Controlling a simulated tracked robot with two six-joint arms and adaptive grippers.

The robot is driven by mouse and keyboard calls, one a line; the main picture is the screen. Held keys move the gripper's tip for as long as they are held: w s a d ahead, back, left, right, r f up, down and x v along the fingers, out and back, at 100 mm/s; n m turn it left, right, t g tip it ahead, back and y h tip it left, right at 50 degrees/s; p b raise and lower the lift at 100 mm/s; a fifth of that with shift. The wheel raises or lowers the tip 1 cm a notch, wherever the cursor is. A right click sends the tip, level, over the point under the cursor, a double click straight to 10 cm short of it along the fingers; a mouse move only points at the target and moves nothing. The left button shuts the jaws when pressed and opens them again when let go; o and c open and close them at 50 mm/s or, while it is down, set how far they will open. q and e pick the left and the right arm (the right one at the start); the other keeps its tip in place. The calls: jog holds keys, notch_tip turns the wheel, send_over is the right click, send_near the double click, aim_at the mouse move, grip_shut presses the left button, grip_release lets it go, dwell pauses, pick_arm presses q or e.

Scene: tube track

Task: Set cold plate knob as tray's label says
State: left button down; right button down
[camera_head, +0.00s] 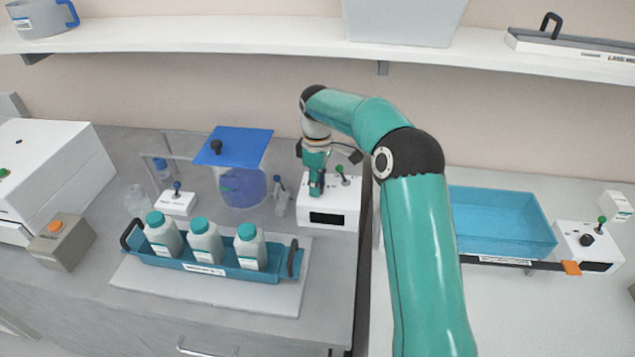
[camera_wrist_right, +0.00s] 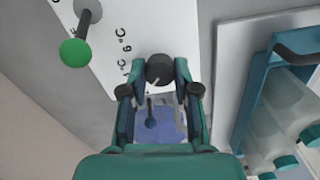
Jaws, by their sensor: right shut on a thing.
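My right gripper (camera_head: 316,186) reaches down onto the white control box (camera_head: 341,212), which has a dark display on its front. In the right wrist view the gripper (camera_wrist_right: 159,82) is shut on the black knob (camera_wrist_right: 159,68), which has a white pointer line. Black markings including "6°C" are printed beside the knob; the others are partly hidden. A blue tray (camera_head: 281,275) with three white, teal-capped bottles (camera_head: 205,241) sits on the pale flat plate (camera_head: 135,274). The tray's label (camera_head: 204,269) is too small to read. My left gripper is not in view.
A green-tipped lever (camera_head: 341,171) stands on the control box close to the gripper. A clear vessel under a blue lid (camera_head: 232,150) is to the left. A blue basin (camera_head: 503,222) and another white control box (camera_head: 588,249) are at right. A shelf (camera_head: 190,32) runs above.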

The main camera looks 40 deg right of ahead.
jog(key=m, duration=0.3)
jog(key=shift+r+m+p, duration=0.1)
jog(key=shift+m+p, duration=0.3)
jog(key=m, duration=0.4)
jog(key=shift+w+d+m, duration=0.1)
jog(key=shift+m, duration=0.2)
jog(key=m, duration=0.4)
jog(key=shift+m, duration=2.4)
jog(key=c, duration=0.9)
grip_release()
jog(key=shift+o, duration=0.2)
notch_tip(320, 180, up, 12)
